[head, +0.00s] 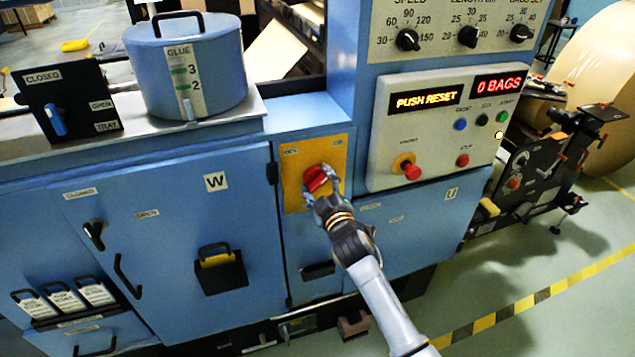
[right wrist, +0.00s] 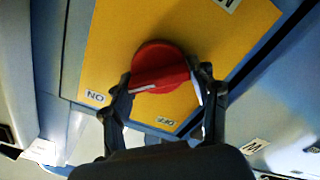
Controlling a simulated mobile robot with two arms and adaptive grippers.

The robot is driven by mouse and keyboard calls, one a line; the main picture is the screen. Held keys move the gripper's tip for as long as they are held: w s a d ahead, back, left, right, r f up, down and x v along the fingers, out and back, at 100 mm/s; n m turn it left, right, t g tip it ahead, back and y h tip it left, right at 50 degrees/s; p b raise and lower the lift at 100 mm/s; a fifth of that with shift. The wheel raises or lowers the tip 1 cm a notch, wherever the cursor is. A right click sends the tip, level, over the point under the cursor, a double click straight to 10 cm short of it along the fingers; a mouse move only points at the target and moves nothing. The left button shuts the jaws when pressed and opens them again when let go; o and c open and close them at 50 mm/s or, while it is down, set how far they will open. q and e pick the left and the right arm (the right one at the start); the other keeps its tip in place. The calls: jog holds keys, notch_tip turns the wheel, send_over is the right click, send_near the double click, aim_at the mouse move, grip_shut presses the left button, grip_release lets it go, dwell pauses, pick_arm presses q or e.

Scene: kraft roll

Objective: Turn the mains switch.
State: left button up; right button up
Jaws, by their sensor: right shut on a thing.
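The mains switch is a red rotary knob (head: 315,178) on a yellow plate (head: 292,196) on the blue machine front. It also shows in the right wrist view as a red knob (right wrist: 158,65) with a white pointer line, on the yellow plate (right wrist: 112,45). Labels on the plate read ON and, less clearly, OFF. My right gripper (head: 320,188) is at the knob, and in the right wrist view its two fingers (right wrist: 165,88) close on the knob from both sides. The gripper partly hides the knob in the head view. My left gripper is not in view.
Right of the switch is a control panel (head: 440,160) with buttons and displays reading PUSH RESET and 0 BAGS. A blue glue pot (head: 150,75) stands at upper left. A black handle (head: 93,236) sticks out of the cabinet door. Open floor lies at lower right.

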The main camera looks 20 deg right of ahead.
dwell(0.4)
jog(key=o, duration=1.2)
jog(key=shift+c, duration=0.2)
jog(key=s, duration=1.2)
jog(key=shift+d, duration=0.25)
jog(key=shift+f, duration=0.1)
